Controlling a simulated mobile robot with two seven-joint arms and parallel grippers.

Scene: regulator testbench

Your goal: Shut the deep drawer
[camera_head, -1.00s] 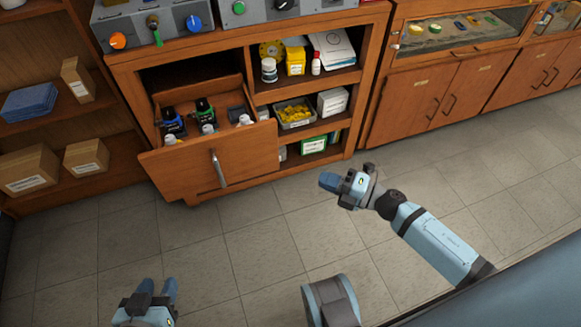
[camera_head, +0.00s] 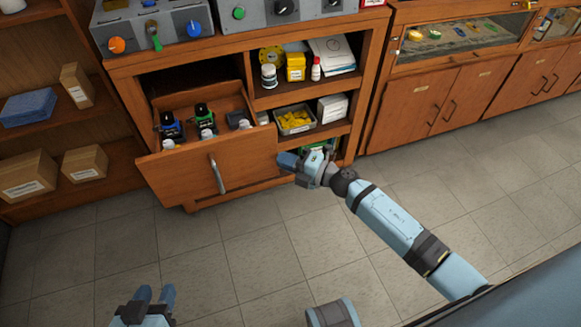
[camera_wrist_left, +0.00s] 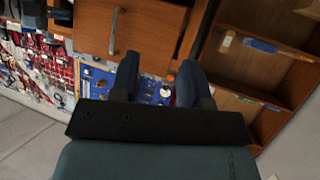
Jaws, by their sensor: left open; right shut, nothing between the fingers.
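The deep drawer (camera_head: 247,170) stands pulled out of the wooden cabinet, with a vertical metal handle (camera_head: 217,174) on its front. Dark bottles with blue and green labels and several white-capped ones stand inside it. My right gripper (camera_head: 283,161) is shut and empty at the right edge of the drawer front; whether it touches cannot be told. My left gripper (camera_head: 155,294) is open and empty, low in the head view and well in front of the drawer. In the left wrist view, its two fingers (camera_wrist_left: 158,80) are apart, with a wooden front and handle (camera_wrist_left: 114,31) beyond.
Open shelves right of the drawer hold a tray of yellow items (camera_head: 295,121) and small boxes. Grey instrument boxes (camera_head: 155,32) sit on top. A shelf with cardboard boxes (camera_head: 27,172) stands at the left. The tiled floor (camera_head: 225,260) in front is clear.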

